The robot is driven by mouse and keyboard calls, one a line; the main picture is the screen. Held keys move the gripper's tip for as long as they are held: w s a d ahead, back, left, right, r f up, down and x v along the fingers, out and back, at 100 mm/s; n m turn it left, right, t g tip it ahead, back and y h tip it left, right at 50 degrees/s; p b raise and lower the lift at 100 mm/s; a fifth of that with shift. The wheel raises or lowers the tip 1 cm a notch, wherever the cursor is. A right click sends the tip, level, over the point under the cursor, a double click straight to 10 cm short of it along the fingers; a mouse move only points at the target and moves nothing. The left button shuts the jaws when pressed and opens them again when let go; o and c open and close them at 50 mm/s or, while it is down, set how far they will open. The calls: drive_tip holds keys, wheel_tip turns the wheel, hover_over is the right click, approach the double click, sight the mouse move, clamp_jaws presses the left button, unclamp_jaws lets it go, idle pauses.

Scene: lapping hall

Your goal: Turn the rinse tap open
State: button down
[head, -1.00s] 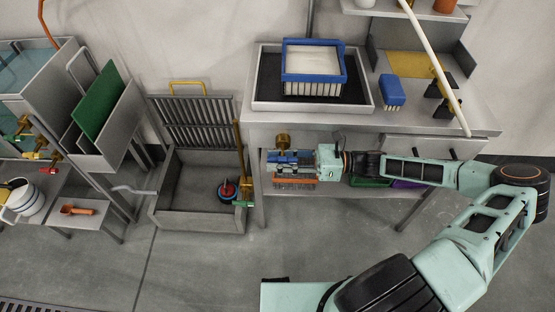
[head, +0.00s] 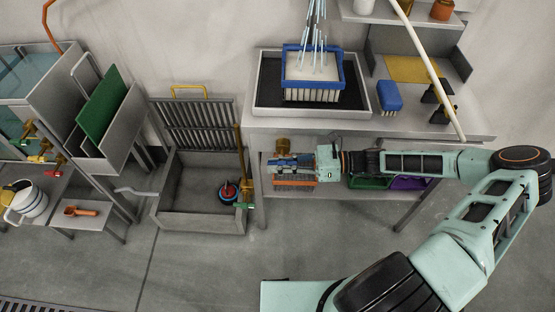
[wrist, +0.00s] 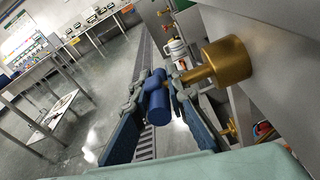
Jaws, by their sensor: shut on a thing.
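The rinse tap shows in the wrist view as a thick brass body (wrist: 228,62) with a brass stem and a blue handle (wrist: 158,102). In the head view its brass part (head: 283,145) sits at the front of the steel bench, below the top. My gripper (head: 275,162) is just below that brass part. Its blue fingers, also seen in the wrist view (wrist: 162,95), are shut on the blue handle, one on each side. Thin streams of water (head: 317,35) fall into a blue-framed rack (head: 313,96) on the bench. The fingers hide part of the handle.
The rack stands in a black-lined tray (head: 258,103) on the bench. A blue brush (head: 389,96) lies to its right. Orange (head: 294,183), green and purple bins sit on the shelf below. A steel basin (head: 200,220) stands on the floor to the left.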

drive_tip(key=h+p, duration=0.1)
drive_tip(key=p, duration=0.1)
drive_tip(key=h+p, duration=0.1)
drive_tip(key=p, duration=0.1)
drive_tip(key=shift+r+h, duration=0.4)
drive_tip(key=h+p, duration=0.2)
drive_tip(key=p, duration=0.1)
drive_tip(key=h+p, duration=0.2)
drive_tip(key=shift+d+f+p, duration=0.2)
drive_tip(key=shift+f+p, duration=0.2)
drive_tip(key=h+p, duration=0.2)
drive_tip(key=h, duration=0.1)
drive_tip(key=h+p, duration=0.1)
drive_tip(key=shift+d+f, duration=0.2)
drive_tip(key=shift+f, duration=0.1)
drive_tip(key=shift+d+h+p, duration=0.15)
drive_tip(key=shift+h+p, duration=1.3)
drive_tip(key=shift+h, duration=0.15)
drive_tip(key=shift+f+h+p, duration=0.1)
drive_tip(key=shift+h+p, duration=0.4)
drive_tip(key=shift+p, duration=0.05)
drive_tip(key=shift+d+f+g+h+p, duration=0.1)
drive_tip(key=shift+d+g+h+p, duration=0.05)
drive_tip(key=shift+g+h+p, duration=0.2)
drive_tip(key=c, duration=1.9)
unclamp_jaws()
drive_tip(key=shift+c, duration=0.2)
drive_tip(key=shift+o, duration=0.2)
